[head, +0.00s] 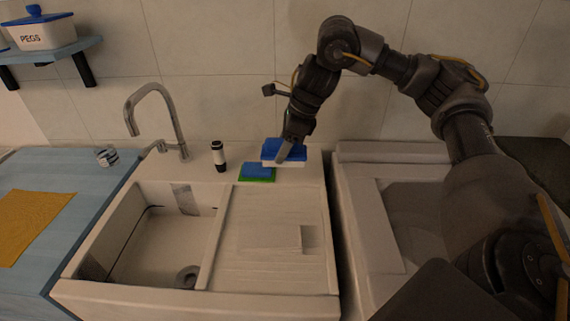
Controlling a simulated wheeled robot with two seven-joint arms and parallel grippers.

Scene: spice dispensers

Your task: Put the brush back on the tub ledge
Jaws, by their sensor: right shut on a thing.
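The brush (270,152), with a blue back and white underside, is in my right gripper (286,151), which is shut on it. The gripper comes down from above right. The brush appears level over the back ledge (235,153) of the white sink tub (190,290), at the ledge's right part. I cannot tell whether its underside touches the ledge. My fingers hide part of the brush. My left gripper is not in view.
A blue and green sponge (257,173) lies just in front and left of the brush. A black and white bottle (218,157) and a tap (160,120) stand further left. A white unit (375,220) stands right of the tub across a dark gap.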

